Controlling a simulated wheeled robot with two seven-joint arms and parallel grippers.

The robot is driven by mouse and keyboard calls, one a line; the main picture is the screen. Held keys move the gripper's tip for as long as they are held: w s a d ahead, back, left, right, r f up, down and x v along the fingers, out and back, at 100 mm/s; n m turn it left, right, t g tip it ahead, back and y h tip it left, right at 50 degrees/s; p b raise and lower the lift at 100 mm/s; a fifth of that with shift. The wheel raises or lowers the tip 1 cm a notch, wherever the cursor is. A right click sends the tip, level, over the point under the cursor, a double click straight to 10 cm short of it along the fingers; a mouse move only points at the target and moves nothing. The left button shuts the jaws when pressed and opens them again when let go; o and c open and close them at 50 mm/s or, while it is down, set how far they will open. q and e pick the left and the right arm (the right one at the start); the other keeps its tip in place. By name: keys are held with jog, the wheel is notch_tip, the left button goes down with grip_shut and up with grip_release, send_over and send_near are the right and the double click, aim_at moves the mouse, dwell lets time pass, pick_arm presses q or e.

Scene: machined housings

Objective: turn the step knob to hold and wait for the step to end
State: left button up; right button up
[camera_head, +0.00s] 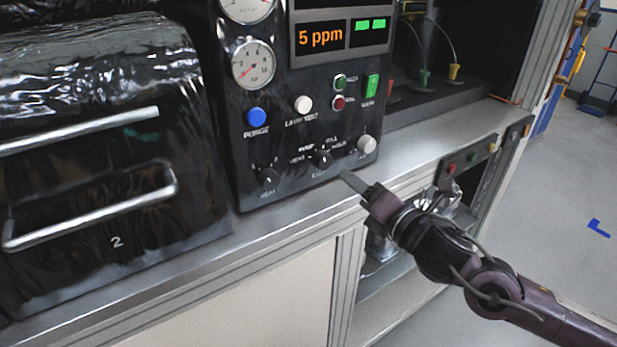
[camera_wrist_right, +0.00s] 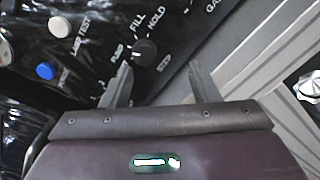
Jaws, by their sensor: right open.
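The step knob (camera_head: 320,158) is a small black dial low on the dark control panel, with position labels around it. In the right wrist view the knob (camera_wrist_right: 145,52) lies just beyond my fingertips, nearer the left finger, with FILL and HOLD printed above it. I cannot tell for sure which label its pointer faces. My right gripper (camera_head: 348,178) is at the panel's lower edge, just right of and below the knob. Its two fingers (camera_wrist_right: 160,72) are apart and empty, and it does not grip the knob. My left gripper is not in view.
The panel carries another dark knob (camera_head: 268,178), a blue button (camera_head: 256,117), a white button (camera_head: 303,104) and a pale knob (camera_head: 366,144). The display (camera_head: 321,37) reads 5 ppm beside green bars. A black-wrapped box (camera_head: 90,240) with metal handles stands left.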

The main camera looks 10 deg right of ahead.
aim_at(326, 164)
jog(key=shift+n+y, duration=0.3)
jog(key=shift+n, duration=0.2)
jog(key=w+a, duration=0.1)
jog(key=w, duration=0.1)
jog(key=w+a+p, duration=0.1)
jog(key=w+a, duration=0.1)
jog(key=w+a+r+p, duration=0.1)
jog(key=w, duration=0.1)
jog(key=shift+w+a+r, duration=0.1)
jog(key=shift+w+a, duration=0.05)
jog(key=shift+w, duration=0.05)
jog(key=shift+c, duration=0.4)
jog(key=c, duration=0.9)
